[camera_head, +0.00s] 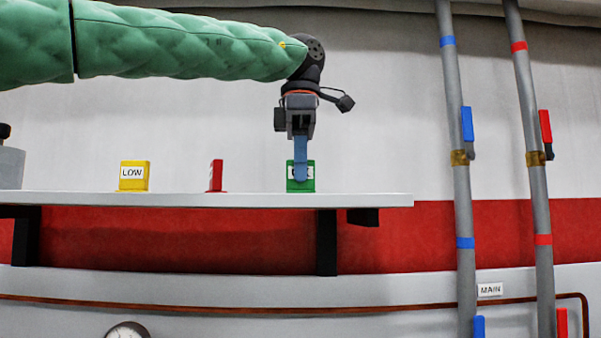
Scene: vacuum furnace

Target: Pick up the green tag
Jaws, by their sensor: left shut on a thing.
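The green tag (310,185) stands upright on the white shelf, the rightmost of the tags there. It bears a white label whose lettering is mostly hidden behind my finger. My left gripper (301,172) reaches down from above, its blue fingers in front of and over the tag. It is shut on the green tag, which appears still at shelf level. My right gripper is not in view.
The white shelf (380,200) also holds a yellow tag marked LOW (133,177) and a red tag (216,176) to the left. Two grey pipes (459,185) with blue and red valve handles rise at the right. The shelf's right end is clear.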

